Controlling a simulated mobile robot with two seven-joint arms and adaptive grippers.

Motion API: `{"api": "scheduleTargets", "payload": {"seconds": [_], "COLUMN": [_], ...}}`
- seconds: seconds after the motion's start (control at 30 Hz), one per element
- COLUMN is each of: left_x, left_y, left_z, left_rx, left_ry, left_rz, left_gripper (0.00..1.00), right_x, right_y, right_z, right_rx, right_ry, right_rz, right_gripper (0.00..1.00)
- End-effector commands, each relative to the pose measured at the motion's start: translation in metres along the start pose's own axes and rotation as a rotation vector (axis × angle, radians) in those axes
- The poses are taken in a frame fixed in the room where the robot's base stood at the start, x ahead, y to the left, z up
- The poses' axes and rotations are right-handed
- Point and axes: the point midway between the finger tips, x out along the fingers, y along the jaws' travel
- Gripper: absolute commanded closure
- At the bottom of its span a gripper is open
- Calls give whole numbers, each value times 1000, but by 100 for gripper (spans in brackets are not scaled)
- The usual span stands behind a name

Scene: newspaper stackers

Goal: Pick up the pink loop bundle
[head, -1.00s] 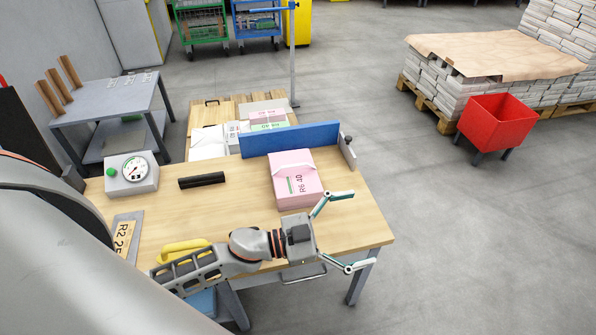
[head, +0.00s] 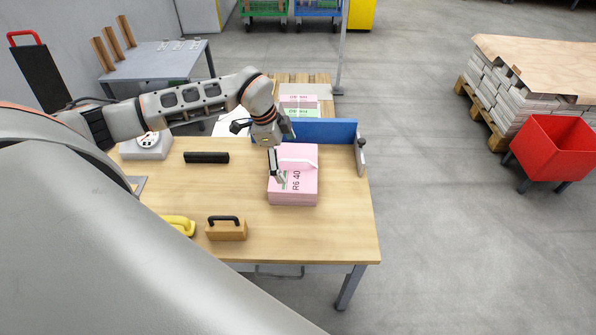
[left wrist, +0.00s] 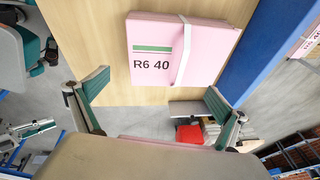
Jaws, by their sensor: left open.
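The pink loop bundle (head: 302,190), labelled R6 40, lies flat on the wooden table in front of a blue board. A pale strap stands up as a loop across it; in the left wrist view the bundle (left wrist: 155,65) shows from above. My left gripper (head: 262,150) is over its left rear part, partly hiding it. In the left wrist view its two green-padded fingers (left wrist: 156,94) are wide apart with nothing between them. Parts that look like my right gripper (left wrist: 38,95) show at the left edge of that view; its state is unclear.
The blue board (head: 335,130) stands close behind the bundle, with a grey end plate (head: 361,157) at its right. A black bar (head: 206,158), a wooden block with black handle (head: 227,231) and a yellow tool (head: 179,226) lie left. The table's front right is clear.

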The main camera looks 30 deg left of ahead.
Motion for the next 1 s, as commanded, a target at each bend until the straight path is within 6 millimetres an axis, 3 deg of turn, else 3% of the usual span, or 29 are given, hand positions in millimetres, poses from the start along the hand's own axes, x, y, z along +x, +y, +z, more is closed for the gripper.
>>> {"api": "scheduleTargets", "payload": {"seconds": [0.37, 0.6, 0.93, 0.97, 1.0], "left_x": [36, 70, 77, 77, 77], "left_y": [0, 2, 2, 2, 2], "left_z": [3, 5, 5, 5, 5], "left_rx": [-8, -7, -5, -5, -5], "left_ry": [-8, -7, -7, -7, -7], "left_rz": [-2, -1, -3, -2, -2], "left_gripper": [0, 0, 0, 3, 13], "right_x": [0, 1, 1, 1, 1], "right_y": [-3, -3, -3, -3, -3], "right_z": [4, 7, 7, 7, 7], "right_rx": [3, 3, 3, 3, 2], "right_ry": [-4, -6, -6, -6, -5], "right_rz": [-3, -4, -3, -3, -3], "right_gripper": [76, 76, 76, 76, 76]}}
